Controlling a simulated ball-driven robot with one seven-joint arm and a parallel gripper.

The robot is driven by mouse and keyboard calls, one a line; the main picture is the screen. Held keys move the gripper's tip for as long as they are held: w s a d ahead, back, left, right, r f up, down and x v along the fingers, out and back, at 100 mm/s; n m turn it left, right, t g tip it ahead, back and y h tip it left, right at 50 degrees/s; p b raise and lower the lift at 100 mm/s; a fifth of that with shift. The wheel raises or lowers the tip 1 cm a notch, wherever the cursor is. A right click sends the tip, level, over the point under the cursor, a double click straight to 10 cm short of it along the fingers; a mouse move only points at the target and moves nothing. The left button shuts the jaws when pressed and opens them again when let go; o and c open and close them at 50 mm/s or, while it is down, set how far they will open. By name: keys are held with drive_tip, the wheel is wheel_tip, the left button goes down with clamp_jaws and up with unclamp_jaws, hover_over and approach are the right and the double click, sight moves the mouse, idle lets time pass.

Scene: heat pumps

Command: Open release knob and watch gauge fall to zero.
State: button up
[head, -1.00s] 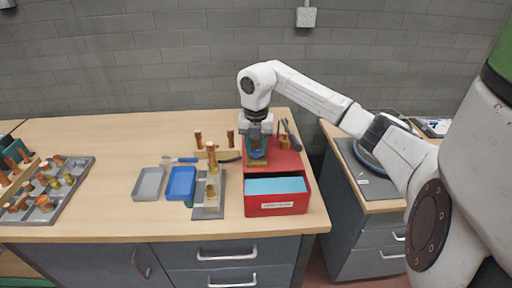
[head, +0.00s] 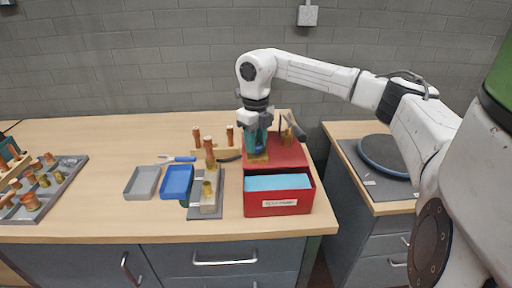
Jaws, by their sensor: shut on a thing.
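My gripper (head: 258,142) points down over the top of the red box (head: 252,200) at the right of the bench. It is shut on a small blue knob-like part (head: 260,146), which shows between the fingers and is partly covered by them. No gauge face can be made out in this view.
A blue tray (head: 177,182) and a grey tray (head: 142,183) lie left of the box. A brass and copper fitting stands on a grey plate (head: 221,203). The bench's back left is clear.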

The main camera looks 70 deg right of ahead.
drive_tip(key=n+b, duration=0.2)
drive_tip(key=n, duration=0.4)
drive_tip(key=shift+a+r+n+b, duration=0.1)
drive_tip(key=shift+n+b, duration=0.2)
idle(0.4)
drive_tip(key=o, duration=1)
drive_tip(key=shift+o, duration=0.2)
